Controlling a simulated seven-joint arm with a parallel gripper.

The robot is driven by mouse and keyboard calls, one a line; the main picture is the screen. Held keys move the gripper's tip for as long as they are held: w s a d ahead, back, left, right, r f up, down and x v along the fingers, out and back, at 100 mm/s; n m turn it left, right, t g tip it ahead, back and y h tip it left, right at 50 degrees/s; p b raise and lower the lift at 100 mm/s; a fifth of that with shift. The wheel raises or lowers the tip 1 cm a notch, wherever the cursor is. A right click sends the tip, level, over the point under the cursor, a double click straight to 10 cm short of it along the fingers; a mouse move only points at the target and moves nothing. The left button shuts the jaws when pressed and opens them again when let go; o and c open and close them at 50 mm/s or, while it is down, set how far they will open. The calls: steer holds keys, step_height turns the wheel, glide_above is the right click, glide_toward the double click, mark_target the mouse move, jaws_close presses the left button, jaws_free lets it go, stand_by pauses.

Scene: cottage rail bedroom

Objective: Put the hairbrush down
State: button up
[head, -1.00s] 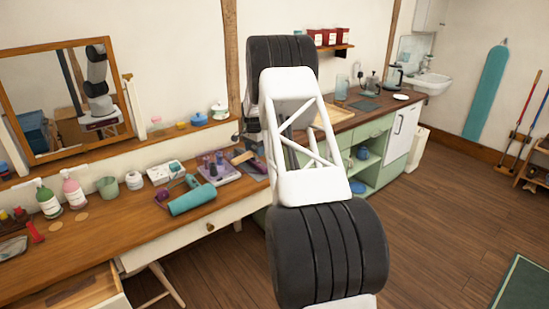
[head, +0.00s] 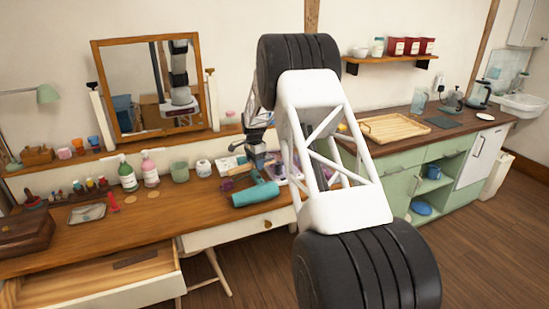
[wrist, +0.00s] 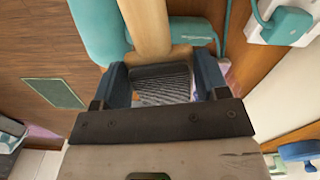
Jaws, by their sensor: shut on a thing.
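My gripper (head: 258,150) is over the right part of the wooden desk (head: 150,205), behind the teal hair dryer (head: 255,193). In the wrist view my blue fingers (wrist: 163,85) are shut on the hairbrush (wrist: 149,25), whose pale wooden handle runs up out of the frame. A dark ridged patch shows between the fingers; I cannot tell if it is bristles. The dryer (wrist: 100,28) is beyond the handle in the wrist view. In the head view the brush is too small and covered to make out, and its height above the desk is unclear.
An open drawer (head: 90,290) juts out at front left with a dark item inside. Bottles (head: 128,176), cups and a red item (head: 113,201) stand along the desk. The desk's front middle is clear. A mirror (head: 152,90) stands behind, and a counter (head: 455,135) is at right.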

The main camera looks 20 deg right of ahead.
steer(key=s+a+f, duration=0.2)
steer(key=a, duration=2.1)
steer(key=s+a+f, duration=0.2)
steer(key=s+a, duration=0.1)
steer(key=a, duration=0.5)
steer(key=s+a+f, duration=0.2)
steer(key=s+a, duration=0.1)
steer(key=a, duration=0.5)
steer(key=s+a+f, duration=0.2)
steer(key=s+a, duration=0.2)
steer(key=a, duration=0.5)
steer(key=shift+s+f, duration=0.1)
steer(key=shift+f, duration=0.25)
steer(key=s+a+f, duration=0.3)
steer(key=s+a, duration=0.4)
steer(key=a, duration=0.3)
steer(key=m, duration=0.2)
glide_toward(139, 276)
steer(key=s, duration=0.3)
steer(key=shift+w+d+r, duration=0.25)
steer(key=shift+d+r, duration=0.05)
steer(key=shift+r, duration=0.05)
steer(key=shift+f, duration=0.2)
steer(key=shift+f, duration=3.2)
steer(key=shift+f, duration=0.6)
